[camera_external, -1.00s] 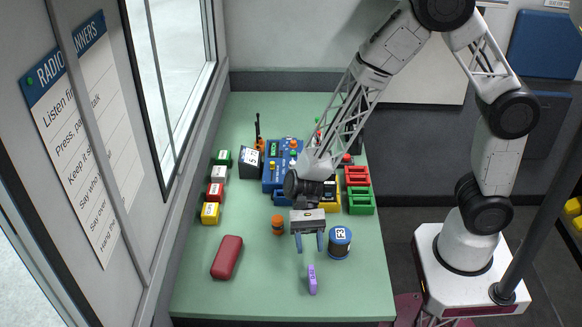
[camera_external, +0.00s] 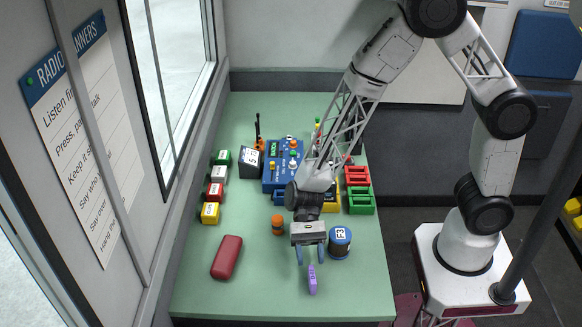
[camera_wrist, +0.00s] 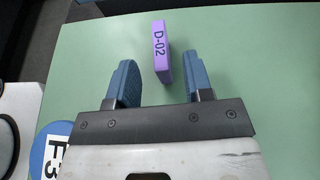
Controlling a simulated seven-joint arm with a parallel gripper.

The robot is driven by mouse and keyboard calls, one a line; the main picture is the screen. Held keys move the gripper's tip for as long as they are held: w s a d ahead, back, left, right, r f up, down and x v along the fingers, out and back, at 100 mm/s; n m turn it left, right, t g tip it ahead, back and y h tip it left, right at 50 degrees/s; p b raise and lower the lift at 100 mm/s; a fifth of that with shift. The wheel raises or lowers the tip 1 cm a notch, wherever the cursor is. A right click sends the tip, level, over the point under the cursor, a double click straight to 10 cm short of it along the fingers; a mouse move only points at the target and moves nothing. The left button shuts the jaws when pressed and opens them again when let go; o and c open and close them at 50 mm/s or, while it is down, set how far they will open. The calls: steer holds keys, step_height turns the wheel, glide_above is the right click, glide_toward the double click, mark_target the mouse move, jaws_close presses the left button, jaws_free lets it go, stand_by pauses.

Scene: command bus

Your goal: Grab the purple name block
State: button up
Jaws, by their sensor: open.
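The purple name block (camera_external: 312,279) stands on the green table near its front edge. In the wrist view the purple block (camera_wrist: 162,52) shows the label "D-02" and lies just beyond the fingertips, between their lines, a little nearer the right finger in height of view. My gripper (camera_external: 311,255) is open and empty, with its blue fingers pointing down toward the block. In the wrist view my gripper (camera_wrist: 160,78) has its two fingers spread apart, and neither appears to touch the block.
A blue "F3" can (camera_external: 340,243) stands close to the right of my gripper. A small orange cylinder (camera_external: 278,225) and a red case (camera_external: 227,257) are to the left. Coloured blocks and a blue device (camera_external: 281,165) sit farther back. The green table (camera_external: 250,298) is clear around the purple block.

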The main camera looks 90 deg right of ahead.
mark_target(312, 270)
steer(key=shift+a, duration=0.1)
stand_by(0.3)
steer(key=shift+x, duration=2.55)
jaws_close()
